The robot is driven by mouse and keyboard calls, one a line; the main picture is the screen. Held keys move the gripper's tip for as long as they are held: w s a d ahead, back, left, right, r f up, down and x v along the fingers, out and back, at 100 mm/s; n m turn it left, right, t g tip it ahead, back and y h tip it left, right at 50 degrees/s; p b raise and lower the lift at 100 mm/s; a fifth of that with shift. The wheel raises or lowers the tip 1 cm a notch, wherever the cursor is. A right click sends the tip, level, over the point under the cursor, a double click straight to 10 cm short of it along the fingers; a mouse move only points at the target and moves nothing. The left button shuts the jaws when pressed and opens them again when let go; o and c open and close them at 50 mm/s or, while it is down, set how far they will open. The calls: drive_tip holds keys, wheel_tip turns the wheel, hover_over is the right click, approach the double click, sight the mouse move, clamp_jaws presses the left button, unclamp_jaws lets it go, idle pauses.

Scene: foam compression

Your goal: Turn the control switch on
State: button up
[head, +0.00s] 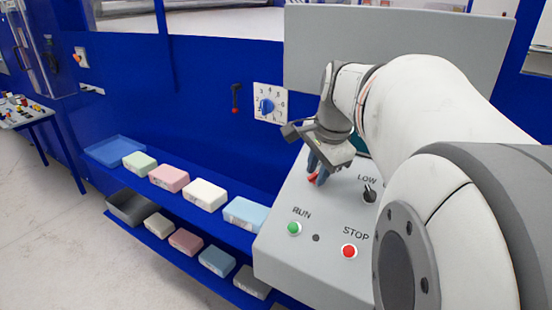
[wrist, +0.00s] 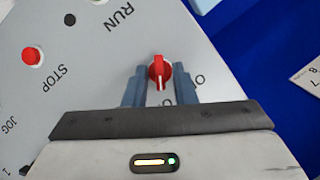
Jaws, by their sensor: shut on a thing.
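The control switch is a red rotary knob with a white pointer line. In the wrist view the red knob (wrist: 160,69) sits on the grey panel between the two blue-grey fingers of my gripper (wrist: 160,86). My gripper is shut on the knob. In the head view my gripper (head: 318,170) reaches down to the panel, and only a bit of the red knob (head: 313,178) shows beside a finger. The lettering beside the knob is partly hidden by the finger, so its full wording cannot be read.
The grey control panel (head: 272,258) also carries a green RUN button (head: 294,228), a red STOP button (head: 349,251) and a black selector (head: 370,193) by LOW. A numbered blue dial (head: 267,105) and a red-ended lever (head: 236,98) are on the blue wall. Foam blocks (head: 170,177) lie on shelves at left.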

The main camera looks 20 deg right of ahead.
drive_tip(key=shift+m+b, duration=0.3)
drive_tip(key=shift+m, duration=0.2)
drive_tip(key=shift+t, duration=0.3)
drive_tip(key=o, duration=0.7)
drive_tip(key=shift+c, duration=0.2)
drive_tip(key=v, duration=0.8)
